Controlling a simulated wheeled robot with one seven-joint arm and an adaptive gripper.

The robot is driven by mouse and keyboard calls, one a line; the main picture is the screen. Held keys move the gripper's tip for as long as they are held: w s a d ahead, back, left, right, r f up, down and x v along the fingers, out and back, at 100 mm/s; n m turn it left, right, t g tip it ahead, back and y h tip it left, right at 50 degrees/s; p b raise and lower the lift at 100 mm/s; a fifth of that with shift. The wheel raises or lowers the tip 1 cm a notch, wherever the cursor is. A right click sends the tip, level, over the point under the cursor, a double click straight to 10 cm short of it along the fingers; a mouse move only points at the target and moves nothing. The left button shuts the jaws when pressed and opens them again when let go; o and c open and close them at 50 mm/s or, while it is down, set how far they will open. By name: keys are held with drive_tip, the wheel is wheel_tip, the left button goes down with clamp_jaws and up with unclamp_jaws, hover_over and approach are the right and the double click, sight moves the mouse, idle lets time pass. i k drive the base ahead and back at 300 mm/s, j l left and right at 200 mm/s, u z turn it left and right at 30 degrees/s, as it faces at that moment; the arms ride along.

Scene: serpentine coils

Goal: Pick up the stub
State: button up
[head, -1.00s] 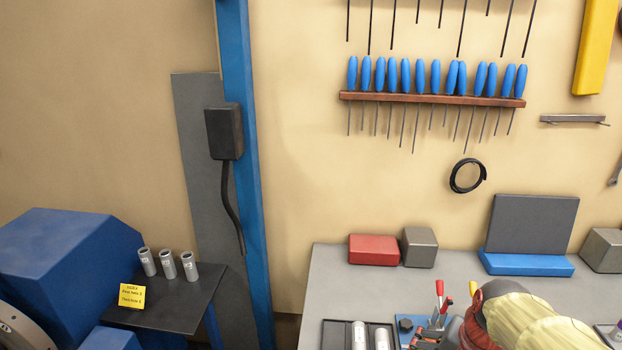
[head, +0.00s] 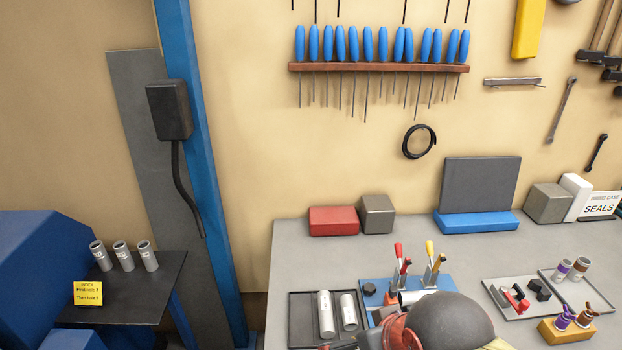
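Two pale metal cylinders lie in a black tray (head: 298,305) on the grey bench: a longer one (head: 326,314) on the left and a shorter one (head: 348,311) on the right. The shorter one looks most like the stub, but no readable label confirms it. Another metal tube (head: 412,297) lies on the blue fixture (head: 376,290) and is partly hidden by my arm. My arm's grey and red parts cover the bottom middle, in front of the fixture. I cannot make out my gripper's fingers.
Toggle clamps with red and yellow handles (head: 429,248) rise from the fixture. Three labelled grey cylinders (head: 122,256) stand on a black shelf (head: 140,290) at left. Red (head: 333,220) and grey blocks stand behind the tray. Trays with small parts (head: 512,308) lie at right.

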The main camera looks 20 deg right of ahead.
sight(406, 298)
drive_tip(key=k+z, duration=0.1)
drive_tip(key=z, duration=0.85)
drive_tip(key=l, duration=0.1)
